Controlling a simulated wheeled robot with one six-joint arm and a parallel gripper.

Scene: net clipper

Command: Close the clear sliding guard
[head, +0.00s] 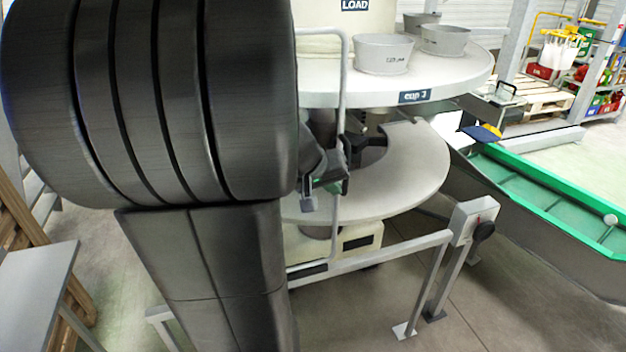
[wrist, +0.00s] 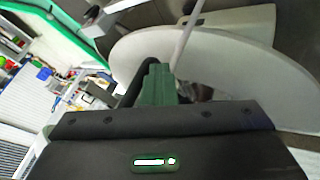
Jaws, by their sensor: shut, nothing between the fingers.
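The guard shows as a thin grey tube frame (head: 344,90) standing upright at the front of the round machine in the head view. I cannot make out its clear pane, and my arm hides its left part. My gripper (head: 343,184) is shut and empty, right at the frame's upright tube, beside or against it; I cannot tell whether it touches. In the wrist view the pale tube (wrist: 186,38) runs down to the tip of my dark green gripper (wrist: 160,72).
The upper round table (head: 455,76) carries several grey cups (head: 383,54) above a lower pale ring table (head: 425,165). A low rail (head: 390,254) with a switch post (head: 474,222) stands in front. A green conveyor (head: 545,190) lies at right. Floor at bottom right is clear.

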